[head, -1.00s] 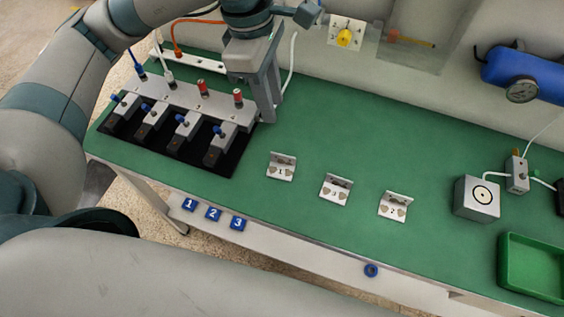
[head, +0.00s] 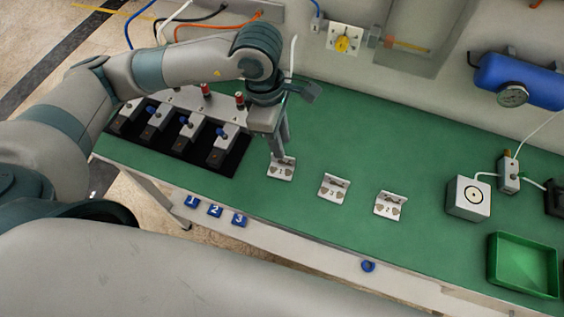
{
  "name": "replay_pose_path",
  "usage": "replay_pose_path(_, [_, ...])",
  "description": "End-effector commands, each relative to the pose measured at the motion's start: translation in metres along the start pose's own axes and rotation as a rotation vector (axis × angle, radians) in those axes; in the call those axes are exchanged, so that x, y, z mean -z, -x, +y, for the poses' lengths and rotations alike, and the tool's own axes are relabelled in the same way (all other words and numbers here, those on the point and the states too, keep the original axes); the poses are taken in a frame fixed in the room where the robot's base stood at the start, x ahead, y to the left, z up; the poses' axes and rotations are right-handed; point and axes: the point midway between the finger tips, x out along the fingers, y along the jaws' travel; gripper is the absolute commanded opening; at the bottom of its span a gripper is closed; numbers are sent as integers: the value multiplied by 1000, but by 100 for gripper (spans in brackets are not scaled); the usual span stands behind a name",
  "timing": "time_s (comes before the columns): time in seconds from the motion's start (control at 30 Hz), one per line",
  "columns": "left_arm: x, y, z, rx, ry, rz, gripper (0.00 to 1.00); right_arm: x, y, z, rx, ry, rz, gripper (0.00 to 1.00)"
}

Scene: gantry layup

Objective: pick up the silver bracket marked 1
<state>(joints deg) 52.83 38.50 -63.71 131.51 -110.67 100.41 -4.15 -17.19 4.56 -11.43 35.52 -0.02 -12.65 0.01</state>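The silver bracket marked 1 (head: 281,172) is a small L-shaped plate on the green bench top, the leftmost of three. My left gripper (head: 280,150) points down at the bracket's upright back edge, and its fingertips overlap that edge in the picture. I cannot tell whether they touch it, or how wide the fingers are apart. The bracket rests on the bench. My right gripper is out of view.
Similar brackets marked 3 (head: 333,188) and 2 (head: 389,206) lie to the right. A black fixture with grey clamps (head: 222,146) stands left of the gripper. A grey block (head: 468,198) and a green tray (head: 493,262) are at the right.

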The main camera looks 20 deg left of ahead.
Motion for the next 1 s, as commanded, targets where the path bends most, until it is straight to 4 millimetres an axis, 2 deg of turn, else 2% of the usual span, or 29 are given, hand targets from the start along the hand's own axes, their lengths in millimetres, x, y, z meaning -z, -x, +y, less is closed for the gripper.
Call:
replay_pose_path(0.27, [0,-2,0,1,2,1,26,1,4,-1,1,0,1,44])
replay_pose_path(0.53, [4,-27,-2,4,3,2,26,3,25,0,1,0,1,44])
replay_pose_path(0.7, [4,-47,-1,3,2,1,26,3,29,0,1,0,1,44])
replay_pose_path(1.0, [4,-52,0,0,0,0,26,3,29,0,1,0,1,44])
